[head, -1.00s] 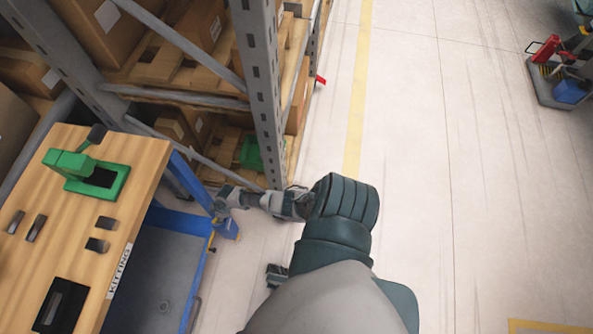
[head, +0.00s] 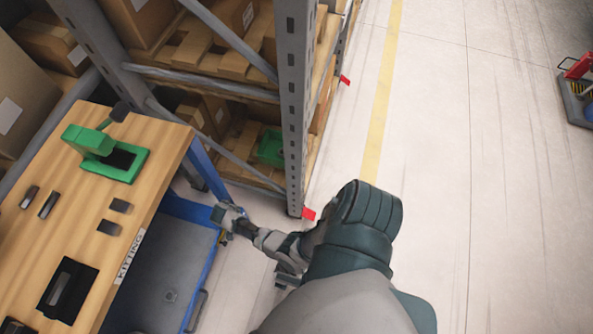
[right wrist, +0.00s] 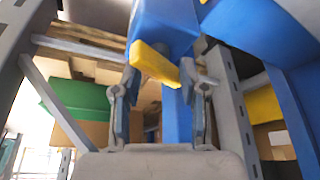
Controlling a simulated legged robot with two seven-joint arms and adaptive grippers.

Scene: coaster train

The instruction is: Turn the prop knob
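A yellow bar-shaped knob (right wrist: 152,62) sits against a blue frame part in the right wrist view. I take it to be the prop knob; in the head view it cannot be made out. My right gripper (right wrist: 160,80) has its two fingers apart, one on each side of the yellow bar. Whether either finger touches it I cannot tell. In the head view my right gripper (head: 226,214) is low beside the blue frame of the workbench (head: 160,150), near the rack post. My left gripper is not in view.
A grey rack post (head: 292,120) stands just beyond my right gripper, with boxes and pallets behind it. The bench top holds a green device (head: 105,152) and several dark pieces. Open floor (head: 430,150) lies to the right.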

